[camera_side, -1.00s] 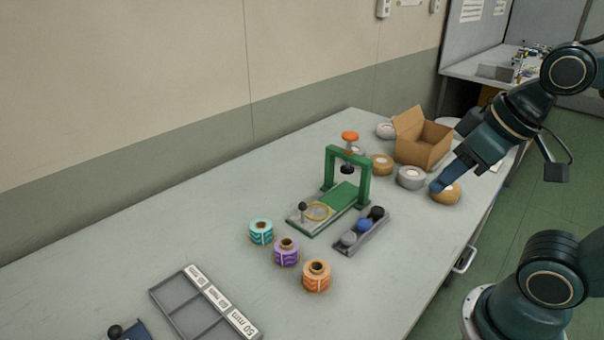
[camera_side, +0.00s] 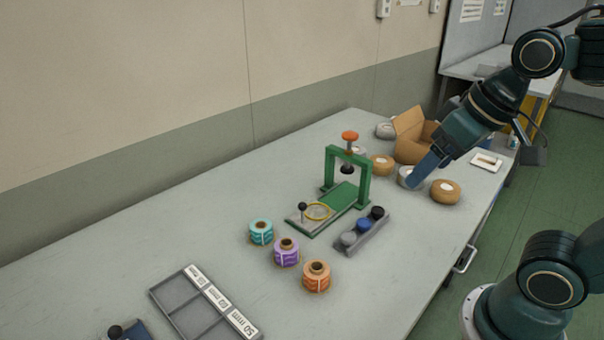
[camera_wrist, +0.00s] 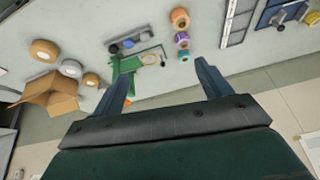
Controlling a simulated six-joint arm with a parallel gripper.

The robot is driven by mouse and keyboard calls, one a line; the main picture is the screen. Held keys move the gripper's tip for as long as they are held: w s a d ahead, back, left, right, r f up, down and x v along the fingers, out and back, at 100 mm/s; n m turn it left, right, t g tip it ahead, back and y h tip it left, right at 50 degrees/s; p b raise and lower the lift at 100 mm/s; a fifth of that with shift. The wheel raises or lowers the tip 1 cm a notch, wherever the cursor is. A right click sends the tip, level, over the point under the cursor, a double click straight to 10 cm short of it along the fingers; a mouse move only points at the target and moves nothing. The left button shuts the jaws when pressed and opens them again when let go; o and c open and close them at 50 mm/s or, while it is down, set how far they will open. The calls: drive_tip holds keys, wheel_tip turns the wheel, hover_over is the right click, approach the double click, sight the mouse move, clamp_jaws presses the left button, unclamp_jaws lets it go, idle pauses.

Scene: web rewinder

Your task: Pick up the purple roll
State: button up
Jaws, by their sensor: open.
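The purple roll (camera_side: 286,252) stands upright on the table between a teal roll (camera_side: 261,232) and an orange roll (camera_side: 317,276). In the wrist view the purple roll (camera_wrist: 182,41) shows near the top, between the orange roll (camera_wrist: 180,19) and the teal roll (camera_wrist: 184,57). My gripper (camera_side: 413,184) is above the far right part of the table, well away from the purple roll. In the wrist view my gripper (camera_wrist: 160,75) has its two fingers wide apart with nothing held between them.
A green press (camera_side: 347,180) and a grey holder with knobs (camera_side: 362,231) stand between my gripper and the rolls. Tape rolls (camera_side: 445,191) and an open cardboard box (camera_side: 411,140) are near my gripper. A grey compartment tray (camera_side: 190,318) lies at the front left.

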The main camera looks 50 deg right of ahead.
drive_tip(key=w+a+m+g, duration=0.1)
drive_tip(key=w+m+g, duration=0.15)
drive_tip(key=w, duration=0.55)
drive_tip(key=m+g+y, duration=0.1)
drive_tip(key=m+g, duration=0.2)
drive_tip(key=m, duration=0.7)
hover_over(287, 252)
drive_tip(key=w+d, duration=0.3)
wheel_tip(287, 252, down, 17)
drive_tip(key=shift+s+f, duration=0.15)
drive_tip(key=shift+s, duration=0.1)
drive_tip(key=shift+s+a+f, duration=0.1)
drive_tip(key=shift+a+f, duration=0.05)
drive_tip(key=shift+f, duration=1.25)
drive_tip(key=shift+s+a+f, duration=0.1)
drive_tip(key=shift+f, duration=1.35)
drive_tip(key=shift+a+f, duration=0.15)
drive_tip(key=shift+f, duration=1.25)
drive_tip(key=shift+f, duration=0.1)
drive_tip(key=shift+s+a+f, duration=0.1)
drive_tip(key=shift+a+f, duration=0.1)
drive_tip(key=shift+f, duration=1.05)
drive_tip(key=shift+s+a+f, duration=0.1)
drive_tip(key=shift+a+f, duration=0.05)
drive_tip(key=shift+f, duration=1.1)
